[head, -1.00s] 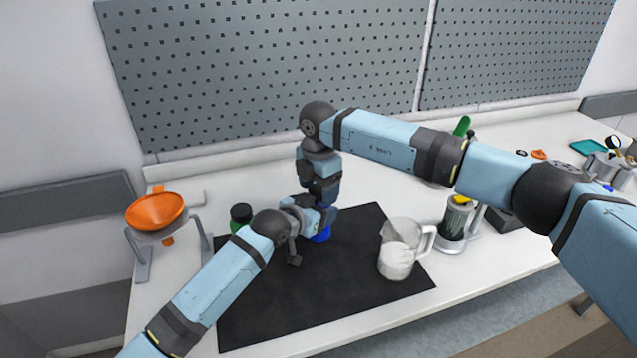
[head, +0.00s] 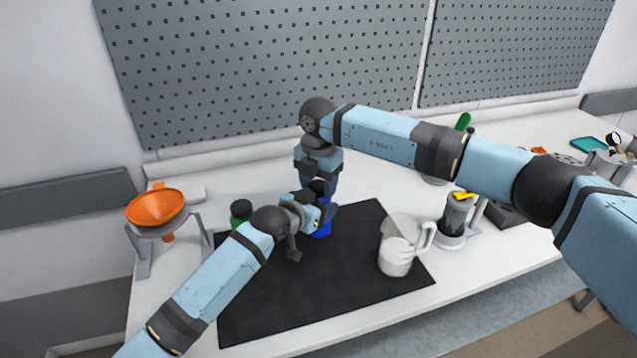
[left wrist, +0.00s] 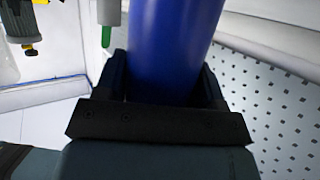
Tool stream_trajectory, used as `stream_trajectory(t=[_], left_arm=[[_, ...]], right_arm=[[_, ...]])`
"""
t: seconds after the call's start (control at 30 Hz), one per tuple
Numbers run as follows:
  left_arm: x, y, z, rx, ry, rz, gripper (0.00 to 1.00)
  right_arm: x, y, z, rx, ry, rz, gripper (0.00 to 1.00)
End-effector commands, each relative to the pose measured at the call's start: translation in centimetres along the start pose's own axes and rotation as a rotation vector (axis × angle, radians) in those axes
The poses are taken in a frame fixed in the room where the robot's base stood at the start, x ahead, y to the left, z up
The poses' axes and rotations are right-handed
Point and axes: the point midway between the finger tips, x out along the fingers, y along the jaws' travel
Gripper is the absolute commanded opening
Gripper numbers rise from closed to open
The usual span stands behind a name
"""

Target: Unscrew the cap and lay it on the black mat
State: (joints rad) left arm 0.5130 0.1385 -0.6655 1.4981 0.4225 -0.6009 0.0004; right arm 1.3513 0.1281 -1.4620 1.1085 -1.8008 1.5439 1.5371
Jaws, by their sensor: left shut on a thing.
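A blue bottle (head: 322,230) stands on the black mat (head: 290,300) near its back edge. My left gripper (head: 323,212) is shut around its body; the left wrist view shows the blue cylinder (left wrist: 172,45) between the two dark fingers (left wrist: 163,88). My right gripper (head: 320,190) points straight down at the top of the bottle, just above the left gripper. The cap is hidden by the right gripper, and I cannot see whether its fingers are closed.
A clear pitcher (head: 396,258) stands on the mat's right part. A green bottle with a black lid (head: 241,213) is behind the left arm. An orange funnel (head: 156,207) sits on a stand at left. A dark-filled container (head: 458,217) stands right of the mat. The mat's front is clear.

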Motion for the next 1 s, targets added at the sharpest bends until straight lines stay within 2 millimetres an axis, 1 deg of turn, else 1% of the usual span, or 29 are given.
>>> stream_trajectory(t=[0.03,0.07,0.37,0.47,0.7,0.8,0.97,1.0], left_arm=[[0.0,0.0,0.0,0.0,0.001,0.0,0.0],[0.0,0.0,0.0,0.0,0.001,0.0,0.0],[0.0,0.0,0.0,0.0,0.0,0.0,0.0],[0.0,0.0,0.0,0.0,0.001,0.0,0.0],[0.0,0.0,0.0,0.0,0.0,0.0,0.0],[0.0,0.0,0.0,0.0,0.0,0.0,0.0],[0.0,0.0,0.0,0.0,0.001,0.0,0.0],[0.0,0.0,0.0,0.0,0.001,0.0,0.67]], right_arm=[[0.0,0.0,0.0,0.0,0.0,0.0,0.66],[0.0,0.0,0.0,0.0,0.0,0.0,0.73],[-0.1,0.0,0.0,0.001,0.0,0.0,0.73],[-0.8,0.0,0.0,0.001,-0.001,0.001,0.73],[-3.9,0.0,0.0,0.001,-0.001,0.001,0.73],[-4.5,0.0,0.0,0.002,0.0,0.0,0.73],[-4.5,0.0,0.0,0.002,0.0,0.0,0.73],[-4.5,0.0,0.0,0.002,0.0,0.0,0.73]])
